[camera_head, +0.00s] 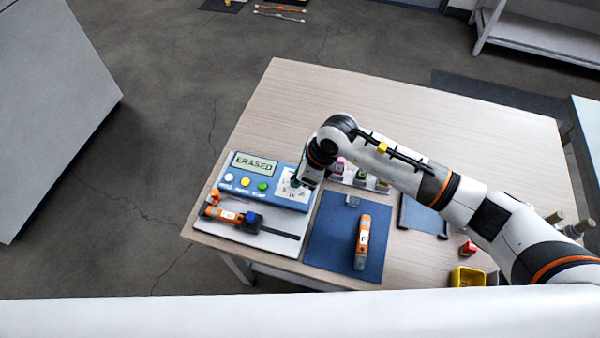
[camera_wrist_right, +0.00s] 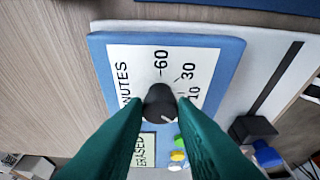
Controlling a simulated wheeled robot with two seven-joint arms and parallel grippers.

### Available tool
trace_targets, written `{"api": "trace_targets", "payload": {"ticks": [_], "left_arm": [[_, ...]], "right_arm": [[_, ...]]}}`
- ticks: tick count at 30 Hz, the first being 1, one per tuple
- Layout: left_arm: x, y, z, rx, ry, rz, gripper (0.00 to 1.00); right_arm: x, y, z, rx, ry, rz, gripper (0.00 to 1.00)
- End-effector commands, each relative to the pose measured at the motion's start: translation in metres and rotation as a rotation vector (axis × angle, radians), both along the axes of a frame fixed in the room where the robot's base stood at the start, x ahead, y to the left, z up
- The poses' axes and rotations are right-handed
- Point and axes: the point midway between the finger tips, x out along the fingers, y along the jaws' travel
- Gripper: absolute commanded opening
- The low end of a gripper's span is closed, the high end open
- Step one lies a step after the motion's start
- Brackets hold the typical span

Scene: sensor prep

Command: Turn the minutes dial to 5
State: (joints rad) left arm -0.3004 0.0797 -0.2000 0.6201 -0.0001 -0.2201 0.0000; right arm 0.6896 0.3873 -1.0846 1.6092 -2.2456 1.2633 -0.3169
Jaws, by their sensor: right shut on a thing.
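The blue timer box (camera_head: 262,197) sits at the left front of the table, with a display (camera_head: 254,163) reading ERASED. Its minutes dial is a black round knob (camera_wrist_right: 160,101) on a white scale panel (camera_wrist_right: 133,62) marked MINUTES, with 60, 30 and 10 readable. My right gripper (camera_wrist_right: 160,108) is shut on the knob, a green finger on each side. The fingers hide part of the scale, and I cannot tell which number the knob points to. In the head view my right gripper (camera_head: 300,184) covers the dial. My left gripper is not in view.
White, yellow and green buttons (camera_head: 245,182) are on the box. An orange tool (camera_head: 226,214) lies in front of it. A blue mat (camera_head: 333,250) with an orange-and-grey device (camera_head: 362,242) lies to the right. A yellow bin (camera_head: 467,277) stands farther right. The table's back is clear.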

Motion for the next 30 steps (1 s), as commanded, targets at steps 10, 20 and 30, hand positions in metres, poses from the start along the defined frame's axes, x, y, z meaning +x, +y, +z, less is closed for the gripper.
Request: {"api": "trace_targets", "payload": {"ticks": [10,20,30], "left_arm": [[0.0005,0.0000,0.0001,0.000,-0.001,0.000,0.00],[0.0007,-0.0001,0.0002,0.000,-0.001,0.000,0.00],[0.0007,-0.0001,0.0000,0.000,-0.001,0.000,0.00]], "right_arm": [[-0.0002,-0.0001,0.0001,0.000,-0.001,-0.034,0.02],[-0.0002,-0.0002,0.0001,-0.001,-0.001,-0.033,0.41],[-0.0001,-0.0007,0.0014,0.000,-0.001,-0.033,0.46]]}}
